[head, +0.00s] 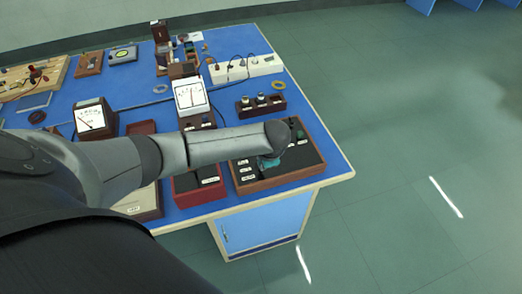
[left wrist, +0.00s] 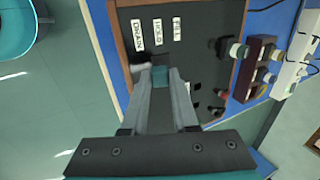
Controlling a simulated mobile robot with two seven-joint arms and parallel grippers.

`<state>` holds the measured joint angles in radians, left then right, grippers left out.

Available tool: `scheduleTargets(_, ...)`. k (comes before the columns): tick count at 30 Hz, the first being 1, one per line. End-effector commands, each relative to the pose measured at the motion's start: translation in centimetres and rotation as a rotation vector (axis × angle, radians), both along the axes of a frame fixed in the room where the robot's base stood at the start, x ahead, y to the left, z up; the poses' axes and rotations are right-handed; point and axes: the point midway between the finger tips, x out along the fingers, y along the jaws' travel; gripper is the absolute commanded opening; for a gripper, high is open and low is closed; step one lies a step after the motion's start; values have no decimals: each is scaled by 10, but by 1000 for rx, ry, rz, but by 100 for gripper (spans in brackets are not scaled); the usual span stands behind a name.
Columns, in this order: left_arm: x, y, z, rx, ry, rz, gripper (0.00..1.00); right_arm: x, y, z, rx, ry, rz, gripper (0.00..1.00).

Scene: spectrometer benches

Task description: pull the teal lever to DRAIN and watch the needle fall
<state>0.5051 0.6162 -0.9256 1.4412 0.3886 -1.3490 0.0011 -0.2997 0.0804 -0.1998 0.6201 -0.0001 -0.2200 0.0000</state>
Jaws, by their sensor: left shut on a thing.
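The teal lever (left wrist: 160,77) is between the fingertips of my left gripper (left wrist: 160,72) in the left wrist view; its pivot is mostly hidden. It stands on a dark panel in a wooden frame (head: 237,183), at the bench's right front. The DRAIN label (left wrist: 138,46), HOLD label (left wrist: 158,33) and FILL label (left wrist: 177,29) lie in a row beyond it. The lever is level with the gap between DRAIN and HOLD. In the head view, a teal bit (head: 268,162) shows below my wrist. Two white needle meters (head: 190,95) (head: 91,117) stand upright; their readings are too small to read. My right gripper is out of view.
Black knobs (left wrist: 238,50) stand on the panel to the right of the lever. A dark red box (head: 185,197) sits left of the panel. A two-post wooden block (head: 262,105) and a white socket strip (head: 245,68) lie behind. Open floor lies right of the bench.

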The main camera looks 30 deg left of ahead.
Motion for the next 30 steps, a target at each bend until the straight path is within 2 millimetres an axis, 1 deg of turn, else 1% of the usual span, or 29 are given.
scheduleTargets(1,-2,-3,1,13,-11,-2,0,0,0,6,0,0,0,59)
scheduleTargets(8,-4,-6,-2,68,-60,1,0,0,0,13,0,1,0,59)
scheduleTargets(24,-5,-7,-5,88,-77,0,0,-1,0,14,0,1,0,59)
scheduleTargets(25,-5,-7,-5,89,-76,-1,29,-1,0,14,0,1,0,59)
scheduleTargets(30,-5,-7,-5,88,-76,0,48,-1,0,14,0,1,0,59)
